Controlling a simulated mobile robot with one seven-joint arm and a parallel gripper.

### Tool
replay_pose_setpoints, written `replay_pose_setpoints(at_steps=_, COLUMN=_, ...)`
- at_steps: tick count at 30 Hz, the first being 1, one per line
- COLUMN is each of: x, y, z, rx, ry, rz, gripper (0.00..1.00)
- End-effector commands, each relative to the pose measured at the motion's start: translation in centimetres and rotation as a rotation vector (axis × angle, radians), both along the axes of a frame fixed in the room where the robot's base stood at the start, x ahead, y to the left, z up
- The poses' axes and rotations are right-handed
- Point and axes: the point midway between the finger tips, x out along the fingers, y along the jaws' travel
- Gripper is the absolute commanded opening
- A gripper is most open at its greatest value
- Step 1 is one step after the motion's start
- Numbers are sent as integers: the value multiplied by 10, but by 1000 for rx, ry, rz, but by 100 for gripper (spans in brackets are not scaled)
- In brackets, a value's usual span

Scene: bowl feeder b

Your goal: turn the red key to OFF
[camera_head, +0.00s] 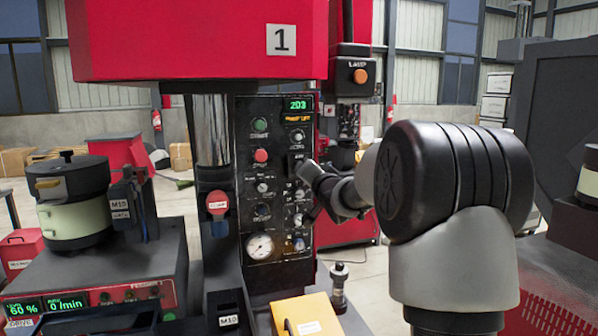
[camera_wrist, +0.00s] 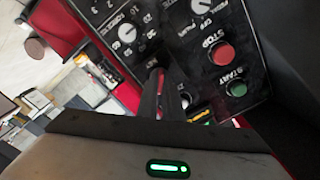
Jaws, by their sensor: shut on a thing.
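My gripper (camera_head: 302,168) is at the right column of the black control panel (camera_head: 281,222), below the upper right knob. In the wrist view my gripper (camera_wrist: 163,88) has its dark fingers close together against the panel. It is shut on the red key (camera_wrist: 153,76), of which only a thin red sliver shows beside the fingers. The rest of the key and its position marks are hidden, so I cannot tell which way it points. In the head view the fingers and wrist cover the key.
Near the fingers are a red STOP button (camera_wrist: 223,54), a green START button (camera_wrist: 236,88), a scaled knob (camera_wrist: 128,33) and a POWER knob (camera_wrist: 201,6). A red-topped part (camera_head: 217,202) is left of the panel. The red housing (camera_head: 200,40) overhangs above.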

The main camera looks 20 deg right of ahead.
Motion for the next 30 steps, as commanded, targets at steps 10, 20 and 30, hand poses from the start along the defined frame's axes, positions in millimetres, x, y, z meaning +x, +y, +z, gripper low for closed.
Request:
replay_pose_setpoints(at_steps=10, x=0, y=0, z=-1, rx=-72, ry=2, rz=0, gripper=0)
replay_pose_setpoints(at_steps=20, x=0, y=-1, z=-3, rx=-138, ry=2, rz=-2, gripper=0)
replay_pose_setpoints(at_steps=30, x=0, y=0, z=-3, rx=-355, ry=3, rz=0, gripper=0)
